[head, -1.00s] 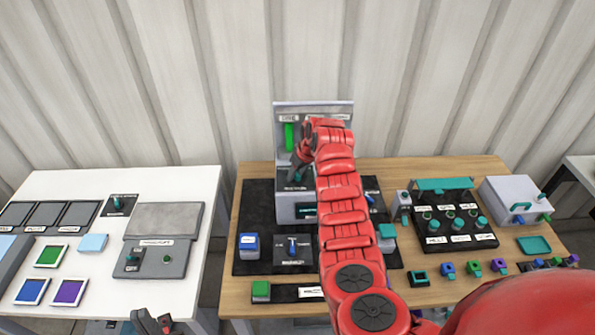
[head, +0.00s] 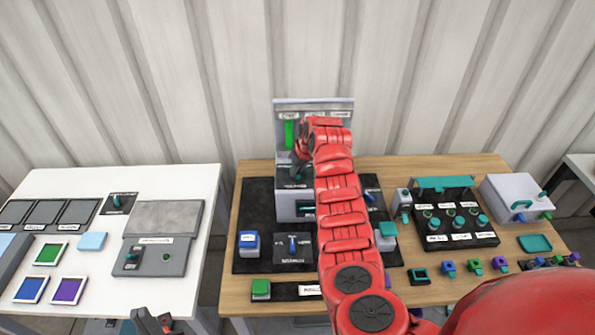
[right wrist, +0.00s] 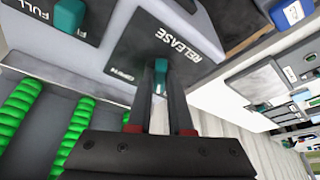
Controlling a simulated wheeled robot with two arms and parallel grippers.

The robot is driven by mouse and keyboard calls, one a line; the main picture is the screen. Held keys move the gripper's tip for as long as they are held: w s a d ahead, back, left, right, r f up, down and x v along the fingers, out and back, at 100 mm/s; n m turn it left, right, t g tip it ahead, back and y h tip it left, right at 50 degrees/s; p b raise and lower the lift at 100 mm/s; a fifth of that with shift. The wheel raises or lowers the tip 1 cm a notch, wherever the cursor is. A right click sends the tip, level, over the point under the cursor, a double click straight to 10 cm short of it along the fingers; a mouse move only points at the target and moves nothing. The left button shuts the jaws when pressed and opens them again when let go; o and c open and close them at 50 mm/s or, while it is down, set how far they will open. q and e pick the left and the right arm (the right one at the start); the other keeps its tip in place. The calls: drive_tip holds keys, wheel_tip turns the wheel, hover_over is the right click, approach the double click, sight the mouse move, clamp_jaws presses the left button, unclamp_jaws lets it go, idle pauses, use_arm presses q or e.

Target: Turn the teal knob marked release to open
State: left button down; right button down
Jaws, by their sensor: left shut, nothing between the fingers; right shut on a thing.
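In the right wrist view the teal knob (right wrist: 161,66) sits on a dark plate (right wrist: 140,45) lettered RELEASE, with a smaller OPEN mark near one corner. My right gripper (right wrist: 160,78) has its two dark fingers closed on either side of the knob. The fingers hide part of it, so its exact angle is hard to tell. In the head view my right gripper (head: 300,165) reaches down at the grey panel unit (head: 344,108), and my own arm covers much of that unit. My left gripper (head: 152,322) is shut and empty at the bottom edge, away from the table.
Green coiled parts (right wrist: 18,103) lie beside the plate in the right wrist view. Another teal knob (right wrist: 69,15), near a FULL label, is close by. In the head view a black knob box (head: 455,236) stands right of my arm. A white table (head: 110,290) stands left.

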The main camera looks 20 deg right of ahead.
drive_tip(key=shift+a+f+m+h+b, duration=0.1)
drive_tip(key=shift+f+m+h+b, duration=0.15)
drive_tip(key=shift+m+b, duration=0.4)
drive_tip(key=m+h+b, duration=0.1)
drive_tip(key=m+b, duration=0.1)
drive_tip(key=b, duration=0.1)
drive_tip(key=m+h+b, duration=0.1)
drive_tip(key=m+b, duration=0.2)
drive_tip(key=a+m+h+b, duration=0.1)
drive_tip(key=m+b, duration=0.2)
drive_tip(key=shift+w+b, duration=0.15)
drive_tip(key=shift+b, duration=0.15)
drive_tip(key=shift+w+a+r+m+g+h+b, duration=0.15)
drive_tip(key=shift+m+g+h+b, duration=0.15)
drive_tip(key=shift+m+b, duration=0.4)
drive_tip(key=shift+s+d+r+m+g+h+b, duration=0.15)
drive_tip(key=shift+m+g+b, duration=0.2)
drive_tip(key=shift+m, duration=0.6)
drive_tip(key=shift+w+m, duration=0.15)
drive_tip(key=shift+m, duration=0.25)
drive_tip(key=c, duration=0.8)
unclamp_jaws()
drive_tip(key=shift+a, duration=0.1)
